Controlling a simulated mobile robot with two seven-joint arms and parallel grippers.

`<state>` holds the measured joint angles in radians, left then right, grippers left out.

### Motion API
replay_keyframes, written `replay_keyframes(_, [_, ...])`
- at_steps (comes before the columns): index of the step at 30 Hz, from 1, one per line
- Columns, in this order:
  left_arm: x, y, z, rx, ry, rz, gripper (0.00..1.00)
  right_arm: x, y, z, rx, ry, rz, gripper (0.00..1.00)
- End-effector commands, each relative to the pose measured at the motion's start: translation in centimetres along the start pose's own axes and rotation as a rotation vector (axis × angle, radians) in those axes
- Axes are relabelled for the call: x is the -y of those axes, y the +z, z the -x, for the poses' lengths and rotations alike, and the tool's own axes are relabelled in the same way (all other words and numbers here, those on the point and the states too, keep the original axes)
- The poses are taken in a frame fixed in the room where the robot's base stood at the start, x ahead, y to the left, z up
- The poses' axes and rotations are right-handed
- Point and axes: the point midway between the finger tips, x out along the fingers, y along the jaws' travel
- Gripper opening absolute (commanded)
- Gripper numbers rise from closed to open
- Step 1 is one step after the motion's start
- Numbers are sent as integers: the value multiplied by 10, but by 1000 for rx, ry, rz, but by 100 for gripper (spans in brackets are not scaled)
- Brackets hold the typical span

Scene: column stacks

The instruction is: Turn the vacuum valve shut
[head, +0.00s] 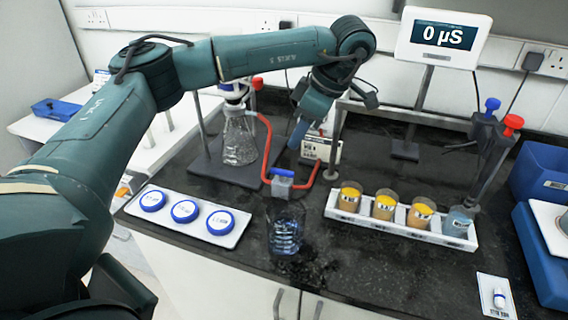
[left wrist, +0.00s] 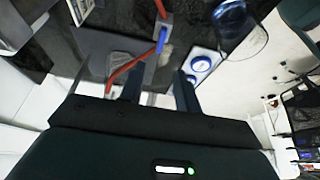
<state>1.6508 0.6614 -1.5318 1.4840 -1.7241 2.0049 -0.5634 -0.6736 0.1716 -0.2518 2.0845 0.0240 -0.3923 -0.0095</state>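The vacuum valve, a grey block with a blue handle (head: 283,178), sits on the red tube (head: 266,150) in front of the flask stand. In the left wrist view the valve (left wrist: 164,40) is ahead of the fingers, and its blue handle looks roughly in line with the tube. My left gripper (head: 299,134) is above and behind the valve, apart from it. In the left wrist view the left gripper (left wrist: 158,88) has its two fingers apart with nothing clamped between them. My right gripper is not in view.
A conical flask (head: 240,140) stands behind left. A glass beaker (head: 286,232) is just in front of the valve. A tray with three blue-lidded dishes (head: 185,211) lies left, a white rack (head: 400,228) of cups right. A meter reads 0 µS (head: 444,36).

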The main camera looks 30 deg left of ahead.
Motion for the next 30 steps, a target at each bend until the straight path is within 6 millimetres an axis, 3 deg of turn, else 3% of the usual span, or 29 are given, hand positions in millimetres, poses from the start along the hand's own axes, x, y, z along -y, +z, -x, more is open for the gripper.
replay_keyframes(9, [1,-1,-66,-1,-4,-1,33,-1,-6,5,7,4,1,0])
replay_keyframes(15, [1,0,-92,1,-2,0,33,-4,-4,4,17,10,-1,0])
replay_keyframes(27, [1,1,-100,2,-1,-1,33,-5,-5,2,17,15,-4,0])
replay_keyframes(30, [0,1,-100,2,-1,-1,25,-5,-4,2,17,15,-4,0])
